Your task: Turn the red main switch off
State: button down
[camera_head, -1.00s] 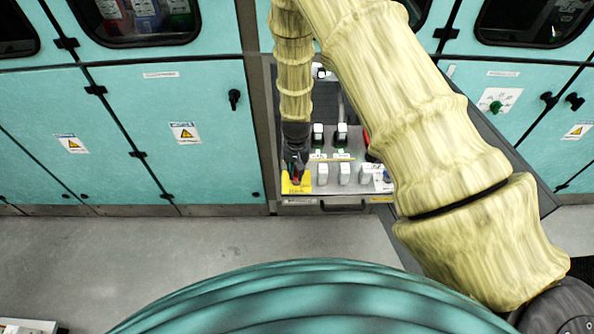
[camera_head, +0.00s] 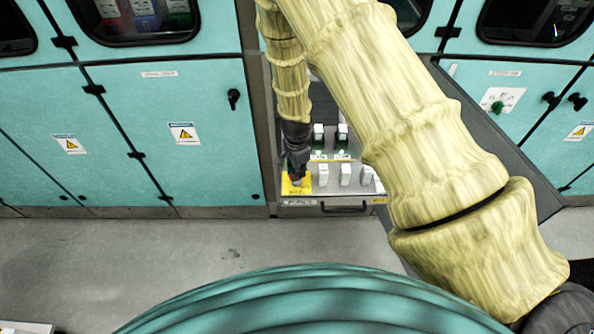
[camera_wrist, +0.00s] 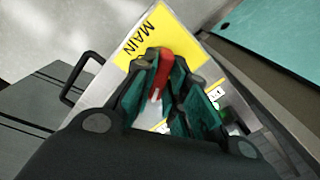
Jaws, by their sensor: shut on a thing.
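The red main switch (camera_wrist: 165,66) is a red handle on a yellow plate (camera_wrist: 132,38) marked "MAIN" in the wrist view. My gripper (camera_wrist: 166,88) has its teal-padded fingers on both sides of the red handle and is shut on it. In the head view the yellow plate (camera_head: 296,187) is at the lower left corner of the grey panel. My gripper (camera_head: 297,172) comes down over it from above, and only a bit of red shows there. The gripper hides much of the handle's base, so its exact angle is hard to tell.
A drawer-like handle (camera_head: 344,209) is on the panel's front edge. Teal cabinets (camera_head: 178,135) flank the panel. The grey floor (camera_head: 150,255) in front is clear.

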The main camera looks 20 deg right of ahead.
jog(key=m, duration=0.5)
jog(key=shift+d+p, duration=0.1)
jog(key=shift+p, duration=0.2)
jog(key=shift+m, duration=0.3)
jog(key=c, duration=1.4)
grip_release()
jog(key=shift+c, duration=0.2)
notch_tip(320, 180, up, 12)
